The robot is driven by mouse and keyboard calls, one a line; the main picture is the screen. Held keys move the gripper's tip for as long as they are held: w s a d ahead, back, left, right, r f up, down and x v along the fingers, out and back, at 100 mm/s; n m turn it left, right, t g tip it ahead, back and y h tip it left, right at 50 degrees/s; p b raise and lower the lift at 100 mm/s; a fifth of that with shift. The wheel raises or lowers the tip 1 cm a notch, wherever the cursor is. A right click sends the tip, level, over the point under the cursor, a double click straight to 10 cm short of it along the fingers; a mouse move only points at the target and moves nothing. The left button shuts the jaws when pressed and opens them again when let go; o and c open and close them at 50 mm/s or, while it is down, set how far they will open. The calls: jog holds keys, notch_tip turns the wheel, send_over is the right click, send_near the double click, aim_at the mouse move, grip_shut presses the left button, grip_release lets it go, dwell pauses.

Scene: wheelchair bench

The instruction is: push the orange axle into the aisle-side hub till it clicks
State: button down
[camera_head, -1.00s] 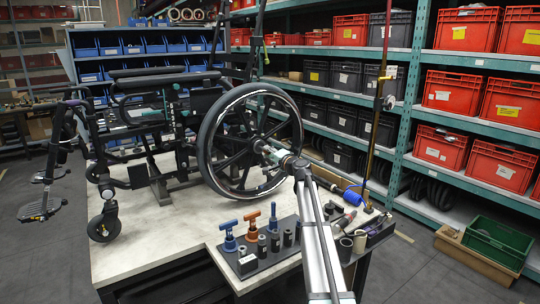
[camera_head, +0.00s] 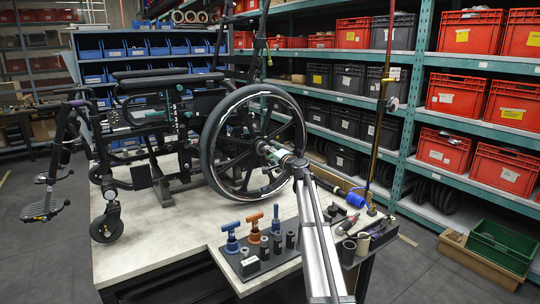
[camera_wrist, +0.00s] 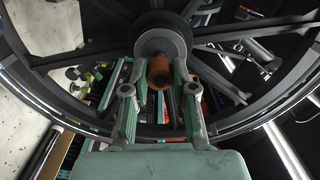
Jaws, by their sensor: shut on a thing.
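The large black wheel (camera_head: 213,130) of the wheelchair stands upright on the bench, its hub (camera_head: 262,147) facing my arm. My gripper (camera_head: 276,154) is at the hub, at the end of my arm. In the wrist view, my gripper (camera_wrist: 160,80) is shut on the orange axle (camera_wrist: 159,73). Only the axle's short orange end shows between the fingertips. It lines up with the round grey hub (camera_wrist: 161,43) and appears to meet it. Any part inside the hub is hidden, and whether it is fully seated cannot be told.
A dark block (camera_head: 262,262) with blue and orange T-handled tools stands on the bench's front edge. Shelves with red bins (camera_head: 447,92) line the right.

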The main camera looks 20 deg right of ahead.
jog(key=shift+b+x, duration=0.4)
jog(key=shift+x, duration=0.8)
jog(key=c, duration=0.8)
grip_release()
jog(key=shift+c, duration=0.2)
jog(key=shift+s, duration=0.15)
jog(key=v, duration=1.1)
jog(key=shift+s, duration=0.4)
